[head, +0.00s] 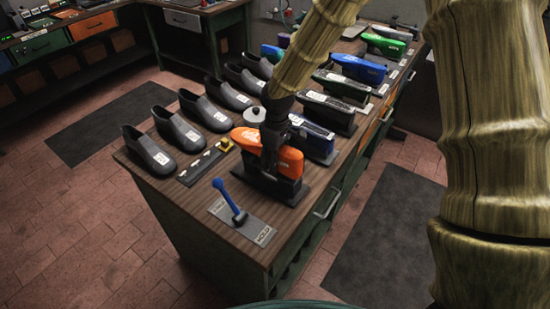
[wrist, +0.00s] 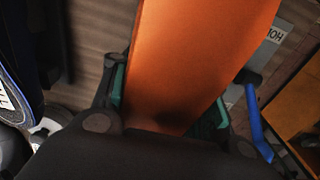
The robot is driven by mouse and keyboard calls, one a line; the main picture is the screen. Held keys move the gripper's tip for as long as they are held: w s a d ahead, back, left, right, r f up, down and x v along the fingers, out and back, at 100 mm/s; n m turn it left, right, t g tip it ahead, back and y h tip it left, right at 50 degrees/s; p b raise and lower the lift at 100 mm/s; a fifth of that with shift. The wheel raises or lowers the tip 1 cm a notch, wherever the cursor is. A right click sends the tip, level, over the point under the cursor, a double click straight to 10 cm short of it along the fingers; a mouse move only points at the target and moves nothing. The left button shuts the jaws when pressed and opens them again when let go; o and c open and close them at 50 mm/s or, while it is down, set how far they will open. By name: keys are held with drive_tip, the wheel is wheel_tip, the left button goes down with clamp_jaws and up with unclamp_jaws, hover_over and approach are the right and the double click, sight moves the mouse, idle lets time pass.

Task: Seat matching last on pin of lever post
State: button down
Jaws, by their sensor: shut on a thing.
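An orange last (head: 290,158) sits in or just above a black cradle (head: 262,180) near the front of the bench; I cannot tell whether it touches it. My gripper (head: 270,150) is shut across the last from above. In the wrist view the orange last (wrist: 195,60) runs up between my gripper's teal-padded fingers (wrist: 165,115). A blue lever (head: 228,197) stands tilted on a grey plate (head: 258,222) marked HOLD, in front of the gripper. The lever also shows at the right of the wrist view (wrist: 258,125). No pin can be made out.
A row of dark grey shoes (head: 178,132) lines the bench's left side. Several coloured lasts, among them a blue one (head: 358,68), stand in cradles behind the gripper. A dark strip (head: 200,166) and a small yellow piece (head: 225,144) lie left of the orange last.

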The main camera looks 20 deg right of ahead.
drive_tip(key=shift+f, duration=0.1)
drive_tip(key=c, duration=0.7)
unclamp_jaws()
wheel_tip(320, 180, up, 12)
drive_tip(key=shift+d, duration=0.15)
drive_tip(key=shift+s+f, duration=0.1)
